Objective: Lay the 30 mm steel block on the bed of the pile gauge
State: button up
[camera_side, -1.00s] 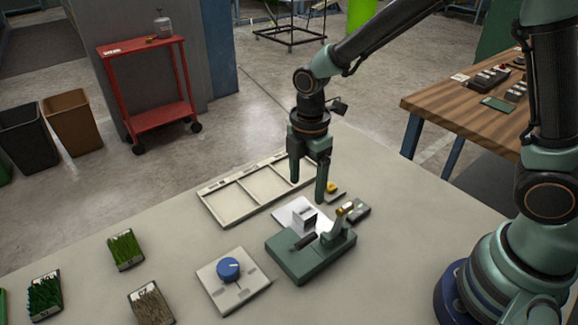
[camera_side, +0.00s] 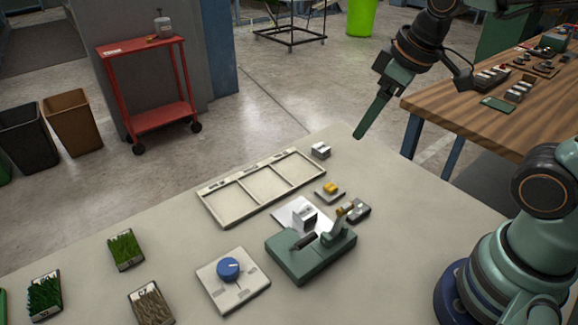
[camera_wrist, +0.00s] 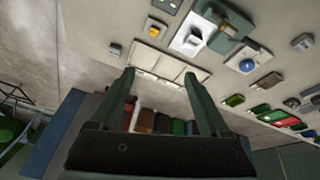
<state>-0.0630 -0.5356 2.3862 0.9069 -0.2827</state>
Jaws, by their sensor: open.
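A small grey metal block (camera_side: 320,150) stands by the far right corner of the divided tray, and also shows in the wrist view (camera_wrist: 115,50). Another small grey block-like piece (camera_side: 304,216) stands on a white sheet just behind the green gauge. I cannot read a size on either. The green gauge (camera_side: 300,262), apparently the pile gauge, has a dark cylinder and a brass-topped post on its base.
The cream divided tray (camera_side: 228,207) looks empty. A yellow-topped piece (camera_side: 330,189) and a small dark box (camera_side: 358,211) lie near the gauge. A plate with a blue knob (camera_side: 232,285) and turf samples (camera_side: 125,250) stand left. The table's left middle is clear.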

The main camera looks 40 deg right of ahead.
jog(key=s+d+m, duration=0.1)
jog(key=m, duration=0.1)
jog(key=s+d+r+m+t, duration=0.1)
jog(key=m, duration=0.1)
